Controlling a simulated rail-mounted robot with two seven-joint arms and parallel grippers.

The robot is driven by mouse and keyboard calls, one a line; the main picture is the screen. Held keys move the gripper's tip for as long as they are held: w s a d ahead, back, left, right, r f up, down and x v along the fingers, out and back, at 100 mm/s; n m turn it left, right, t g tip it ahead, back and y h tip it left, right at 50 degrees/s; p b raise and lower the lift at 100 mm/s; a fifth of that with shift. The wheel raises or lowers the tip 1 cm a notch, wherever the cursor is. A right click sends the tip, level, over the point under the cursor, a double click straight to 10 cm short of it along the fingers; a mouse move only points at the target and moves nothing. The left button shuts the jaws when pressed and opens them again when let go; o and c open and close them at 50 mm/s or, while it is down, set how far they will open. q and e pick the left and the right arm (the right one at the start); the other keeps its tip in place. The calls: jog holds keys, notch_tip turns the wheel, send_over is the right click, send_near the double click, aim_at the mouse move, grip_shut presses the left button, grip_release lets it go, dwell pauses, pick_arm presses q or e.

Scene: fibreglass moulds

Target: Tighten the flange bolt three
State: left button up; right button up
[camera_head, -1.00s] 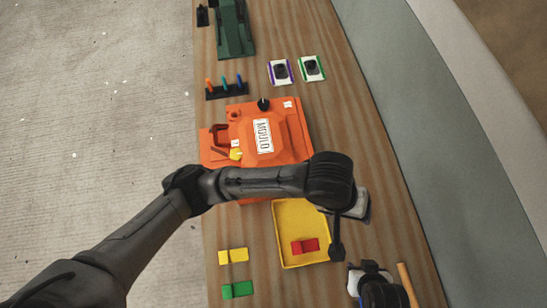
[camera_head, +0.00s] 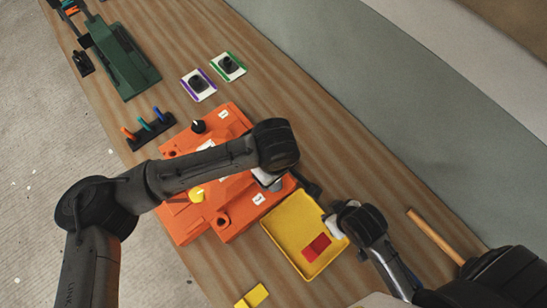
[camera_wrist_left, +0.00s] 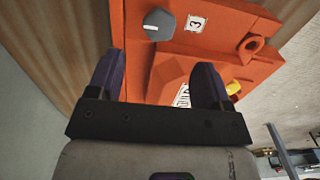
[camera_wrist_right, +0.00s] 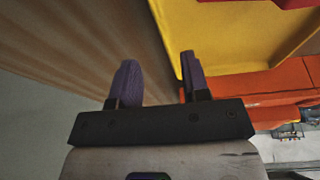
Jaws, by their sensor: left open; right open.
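The orange mould (camera_head: 240,207) lies on the bench, partly covered by my left arm in the head view. In the left wrist view a dark grey bolt head (camera_wrist_left: 159,24) with a white mark stands beside a label "3" (camera_wrist_left: 197,23). My left gripper (camera_wrist_left: 157,78) is open and empty, with the mould between and beyond its fingers; the bolt lies ahead of the fingers, apart from them. In the head view this gripper (camera_head: 275,184) is over the mould's right corner and hides that bolt. My right gripper (camera_wrist_right: 157,78) is open and empty near the yellow tray's edge.
The yellow tray (camera_head: 283,237) holds a red block (camera_head: 316,247). A yellow knob (camera_head: 196,195) and a black knob (camera_head: 198,127) stand on the mould. A peg rack (camera_head: 150,132), two white plates and a green fixture (camera_head: 122,62) lie beyond. A wooden rod (camera_head: 435,236) lies right.

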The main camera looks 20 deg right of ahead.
pick_arm(q)
notch_tip(320, 180, down, 8)
jog(key=shift+f+b, duration=0.2)
jog(key=shift+b, duration=0.25)
jog(key=c, duration=0.9)
